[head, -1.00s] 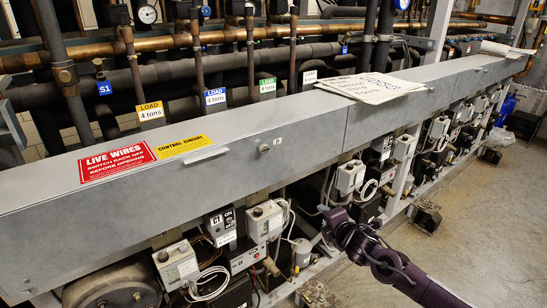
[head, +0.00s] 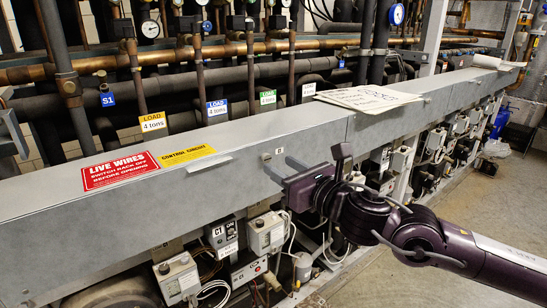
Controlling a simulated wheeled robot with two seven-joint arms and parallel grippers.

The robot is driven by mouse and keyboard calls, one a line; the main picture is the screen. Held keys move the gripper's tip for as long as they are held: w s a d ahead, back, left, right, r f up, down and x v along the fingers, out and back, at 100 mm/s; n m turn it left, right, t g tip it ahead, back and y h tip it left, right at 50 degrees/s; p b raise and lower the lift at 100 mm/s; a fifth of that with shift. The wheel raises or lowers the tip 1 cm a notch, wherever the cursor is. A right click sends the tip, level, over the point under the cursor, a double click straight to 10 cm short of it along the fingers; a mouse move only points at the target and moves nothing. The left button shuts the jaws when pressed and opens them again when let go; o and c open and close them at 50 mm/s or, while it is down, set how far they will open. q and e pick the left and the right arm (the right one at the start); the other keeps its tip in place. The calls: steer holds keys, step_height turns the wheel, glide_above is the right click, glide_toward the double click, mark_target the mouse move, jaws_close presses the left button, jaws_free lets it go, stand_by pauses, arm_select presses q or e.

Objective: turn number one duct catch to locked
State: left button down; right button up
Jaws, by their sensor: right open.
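A small round catch (head: 266,157) sits on the front face of the long grey duct (head: 110,222), below its top edge. A small white label (head: 278,152) is beside it; I cannot read its mark with certainty. My right gripper (head: 277,163) is open, its two fingers spread and pointing at the duct face by the catch. The fingertips look close to the catch, but I cannot tell whether they touch the duct. Nothing is between the fingers that I can make out. The catch's turned position is too small to tell. My left gripper is not in view.
A red live-wires sign (head: 120,170) and a yellow control-circuit sign (head: 187,155) are on the duct, left of the catch. Papers (head: 368,98) lie on top. Pressure control boxes (head: 265,233) and loose cables hang below. Pipes run behind. Open floor (head: 480,195) lies to the right.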

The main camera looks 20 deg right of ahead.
mark_target(268, 159)
steer(key=shift+p+x, duration=0.4)
steer(key=shift+x, duration=1.5)
steer(key=shift+s, duration=0.1)
jaws_close()
